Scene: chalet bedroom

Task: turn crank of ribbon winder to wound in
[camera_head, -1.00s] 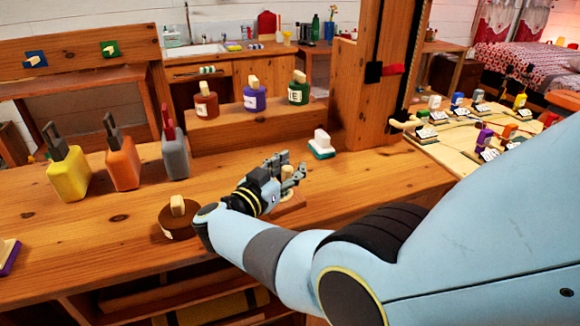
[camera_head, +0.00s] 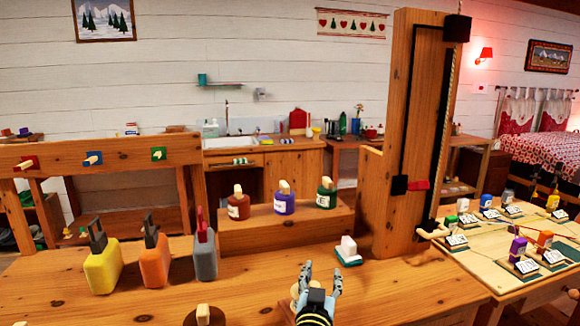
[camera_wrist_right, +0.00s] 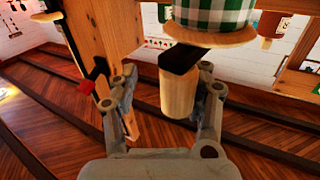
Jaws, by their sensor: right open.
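In the right wrist view, the ribbon winder shows as a green-and-white checked drum (camera_wrist_right: 215,15) with a wooden rim. A black crank arm (camera_wrist_right: 182,57) runs from it to a pale wooden crank handle (camera_wrist_right: 178,95). My right gripper (camera_wrist_right: 165,80) is open, with the handle between its fingers and closer to the right-hand one; a gap shows on the left. In the head view, my right gripper (camera_head: 321,270) is over the front of the bench and hides most of the winder. A bit of wooden base (camera_head: 288,308) shows beside it. My left gripper is not in view.
A white-and-green block (camera_head: 348,250) stands just beyond the gripper. A tall wooden post (camera_head: 400,150) with a rope rises to the right. Yellow, orange and grey bottles (camera_head: 154,265) stand left, and a round brown piece (camera_head: 205,316) is nearer. The bench between is clear.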

